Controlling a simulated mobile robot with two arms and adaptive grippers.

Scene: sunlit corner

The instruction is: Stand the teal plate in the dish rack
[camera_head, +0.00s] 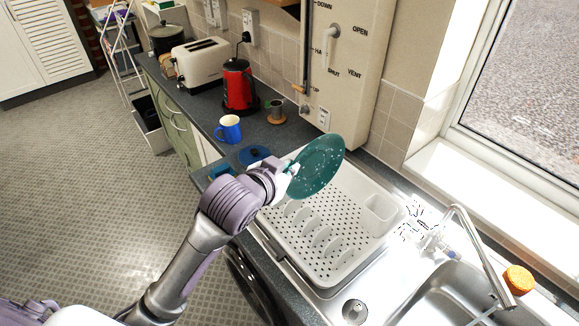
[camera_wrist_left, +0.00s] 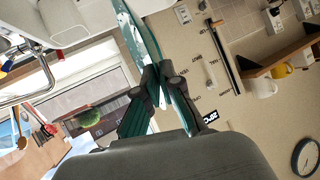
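The teal plate (camera_head: 318,167) is speckled and held tilted above the back left part of the dish rack. My left gripper (camera_head: 290,172) is shut on the plate's left edge; the wrist blocks part of the grip in the head view. In the left wrist view the dark fingers (camera_wrist_left: 159,78) close on the plate (camera_wrist_left: 138,38), which shows nearly edge-on. The pale grey dish rack (camera_head: 352,225) stands on the sink drainer, with a perforated floor, a row of dividers along its left side and a cup at the right. It holds no dishes that I can see. My right gripper is not in view.
A blue mug (camera_head: 229,129), a blue lidded item (camera_head: 254,155), a red kettle (camera_head: 238,87) and a toaster (camera_head: 200,62) stand on the counter left and behind. The tap (camera_head: 480,250) and sink are right of the rack. A white wall unit (camera_head: 350,60) rises behind.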

